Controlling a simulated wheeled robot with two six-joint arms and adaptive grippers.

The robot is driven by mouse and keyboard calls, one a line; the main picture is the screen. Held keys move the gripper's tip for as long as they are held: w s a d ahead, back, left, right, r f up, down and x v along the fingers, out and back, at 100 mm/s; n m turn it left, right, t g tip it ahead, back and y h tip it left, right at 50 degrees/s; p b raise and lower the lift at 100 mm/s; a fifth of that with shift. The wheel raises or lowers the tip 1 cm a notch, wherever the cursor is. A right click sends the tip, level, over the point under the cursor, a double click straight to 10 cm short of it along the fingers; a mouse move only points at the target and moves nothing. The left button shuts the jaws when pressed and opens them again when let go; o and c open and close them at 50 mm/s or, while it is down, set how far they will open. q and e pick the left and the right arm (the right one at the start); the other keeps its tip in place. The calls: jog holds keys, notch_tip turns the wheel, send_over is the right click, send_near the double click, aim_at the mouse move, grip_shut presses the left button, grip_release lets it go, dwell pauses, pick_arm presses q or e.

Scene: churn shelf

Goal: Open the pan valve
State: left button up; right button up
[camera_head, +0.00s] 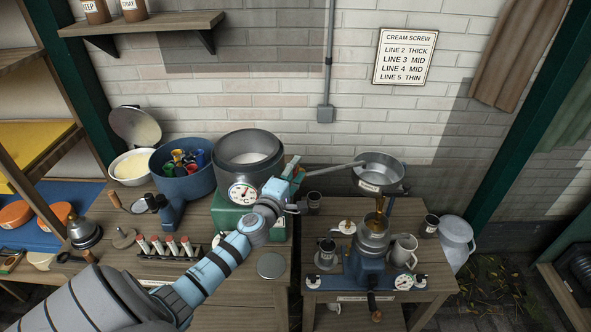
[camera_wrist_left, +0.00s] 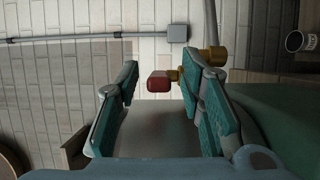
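The pan (camera_head: 248,152) is a large grey pot with a round dial gauge on its front. A thin grey pipe (camera_head: 332,170) leads from its right side to a metal bowl (camera_head: 379,168). The pan valve's red handle (camera_wrist_left: 158,82) shows in the left wrist view, with brass fittings (camera_wrist_left: 211,56) beside it. The handle points left there, across the pipe. My left gripper (camera_head: 294,170) is at the pan's right side. Its teal-padded fingers are apart, with the red handle between them near the tips, closer to the right finger. My right gripper is not visible.
The pan stands on a green base (camera_head: 236,217). A dark labelled cup (camera_head: 313,202) stands right of it. A blue machine (camera_head: 369,262) stands under the bowl. A blue pot (camera_head: 184,185) is to the left. A wall sign (camera_head: 405,57) hangs above.

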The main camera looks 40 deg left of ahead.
pick_arm(q)
jog(key=shift+w+a, duration=0.1)
jog(key=shift+w, duration=0.1)
jog(key=shift+s+r, duration=0.1)
jog(key=shift+c, duration=0.7)
grip_shut()
